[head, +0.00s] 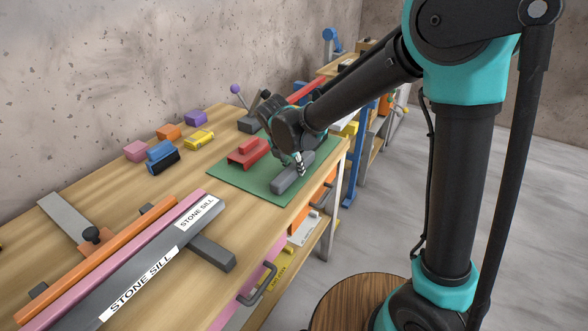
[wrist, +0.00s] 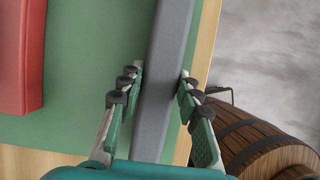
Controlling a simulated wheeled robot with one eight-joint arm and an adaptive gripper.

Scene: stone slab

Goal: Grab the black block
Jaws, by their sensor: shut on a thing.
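A long dark grey block (head: 292,178) lies on the green mat (head: 232,185) near the front edge of the workbench. It is the block at my gripper, and it looks dark grey rather than pure black. In the wrist view the block (wrist: 168,60) runs lengthwise between the two fingers of my gripper (wrist: 160,76), one finger on each side. The gripper is shut on the block. The block appears to rest on the mat; its underside is hidden.
A red block (head: 248,152) lies on the mat, left of my gripper. Purple, orange, pink, blue and yellow pieces stand farther left by the wall. A bar labelled stone sill (head: 150,262) lies in the foreground. A wooden barrel (wrist: 260,145) stands below the bench edge.

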